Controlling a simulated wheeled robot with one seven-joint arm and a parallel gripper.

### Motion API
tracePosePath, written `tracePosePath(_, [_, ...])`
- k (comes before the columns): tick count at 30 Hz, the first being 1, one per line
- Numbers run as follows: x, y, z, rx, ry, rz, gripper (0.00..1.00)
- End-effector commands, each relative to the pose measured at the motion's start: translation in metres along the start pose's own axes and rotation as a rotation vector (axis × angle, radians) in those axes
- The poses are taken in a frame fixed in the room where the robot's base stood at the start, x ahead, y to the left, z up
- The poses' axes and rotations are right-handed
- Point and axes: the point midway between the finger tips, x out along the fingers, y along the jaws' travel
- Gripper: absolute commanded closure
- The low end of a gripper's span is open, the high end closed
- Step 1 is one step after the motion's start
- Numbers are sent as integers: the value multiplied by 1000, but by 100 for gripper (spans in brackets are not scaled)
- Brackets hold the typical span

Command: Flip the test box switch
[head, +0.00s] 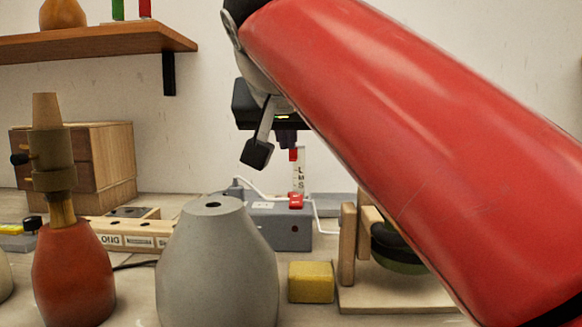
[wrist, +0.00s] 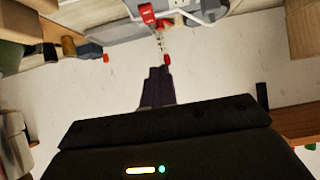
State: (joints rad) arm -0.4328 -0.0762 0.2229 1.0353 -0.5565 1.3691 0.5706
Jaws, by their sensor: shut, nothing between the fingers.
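The test box (head: 285,233) is a grey box on the bench behind the grey lamp body; in the wrist view it shows at the top edge (wrist: 125,27). A red part (head: 296,201), which looks like its switch, sits on top of the box. A narrow white marked strip (head: 300,176) rises behind it, with a red piece at its upper end. My gripper (head: 288,146) is shut and empty, pointing down above the box, apart from the red part. Its dark fingers also show in the wrist view (wrist: 157,75). My red arm hides the area to the right.
The grey lamp body (head: 215,270) and a red lamp body (head: 72,275) stand in front. A yellow block (head: 311,282) lies right of the grey one. A wooden stand (head: 390,298) is at the right. A wooden shelf (head: 95,46) hangs at the upper left.

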Motion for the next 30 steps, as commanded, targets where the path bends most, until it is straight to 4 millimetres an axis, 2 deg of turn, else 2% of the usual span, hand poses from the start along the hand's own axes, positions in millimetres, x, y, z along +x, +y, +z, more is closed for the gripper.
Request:
tracePosePath(5, [29, 0, 2, -1, -5, 3, 100])
tracePosePath(15, [101, 1, 2, 0, -3, 3, 100])
tracePosePath(21, [118, 0, 24, -1, -1, 1, 100])
tracePosePath(30, [124, 0, 29, 0, -1, 0, 100])
